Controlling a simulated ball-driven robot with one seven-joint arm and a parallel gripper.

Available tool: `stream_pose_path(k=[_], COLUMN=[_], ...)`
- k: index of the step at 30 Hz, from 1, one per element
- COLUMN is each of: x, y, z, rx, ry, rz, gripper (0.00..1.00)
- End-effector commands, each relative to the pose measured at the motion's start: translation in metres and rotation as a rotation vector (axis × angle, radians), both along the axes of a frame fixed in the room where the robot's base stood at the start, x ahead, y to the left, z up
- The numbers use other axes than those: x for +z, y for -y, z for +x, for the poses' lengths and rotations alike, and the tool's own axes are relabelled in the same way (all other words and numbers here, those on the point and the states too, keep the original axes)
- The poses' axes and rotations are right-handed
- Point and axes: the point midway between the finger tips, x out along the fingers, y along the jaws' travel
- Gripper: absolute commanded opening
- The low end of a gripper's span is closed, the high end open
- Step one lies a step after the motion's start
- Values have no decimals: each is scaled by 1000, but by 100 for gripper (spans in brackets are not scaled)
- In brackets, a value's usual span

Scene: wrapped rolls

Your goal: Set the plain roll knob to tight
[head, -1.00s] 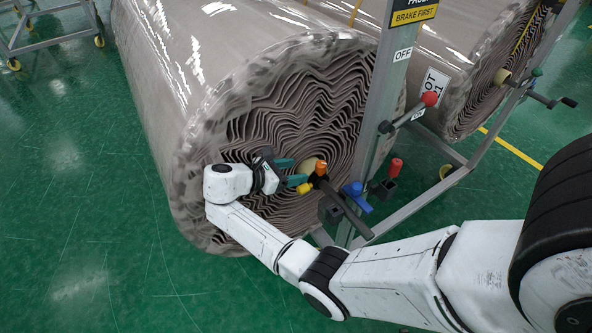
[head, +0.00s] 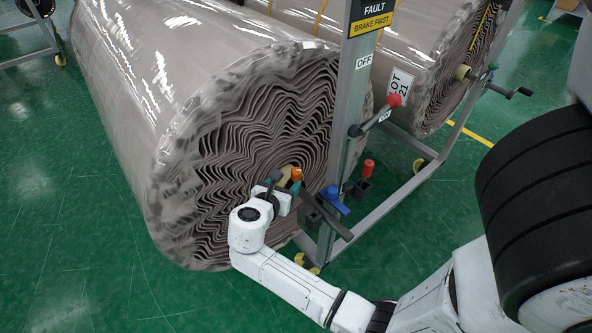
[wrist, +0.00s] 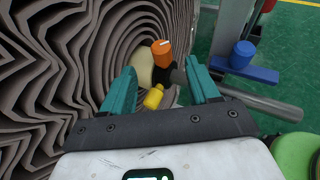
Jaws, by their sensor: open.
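The plain roll (head: 190,110) is a large film-wrapped roll of wavy grey-brown material with no lot tag. At its core end is an orange knob (head: 296,173), which shows a white mark in the wrist view (wrist: 161,50). A yellow knob (wrist: 153,97) sits below it, nearer my gripper. I cannot read any tight marking. My gripper (wrist: 158,68) is open, with its teal fingers either side of the yellow knob and the orange knob beyond, apparently touching neither. In the head view my gripper (head: 284,182) is just left of the orange knob, partly hidden by my wrist.
A grey post (head: 348,110) with FAULT and OFF signs stands right of the roll. It bears a red-balled lever (head: 394,100), a blue handle (head: 332,196) and a red knob (head: 369,167). A second roll tagged LOT 21 (head: 400,85) lies behind.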

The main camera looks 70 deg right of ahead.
Motion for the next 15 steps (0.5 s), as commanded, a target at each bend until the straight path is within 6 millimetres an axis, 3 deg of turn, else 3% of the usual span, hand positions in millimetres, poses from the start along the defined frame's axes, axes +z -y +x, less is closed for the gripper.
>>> stream_pose_path(k=[15], x=[-34], y=[78], z=[-2], rx=[-6], ry=[1], rz=[4], gripper=[60])
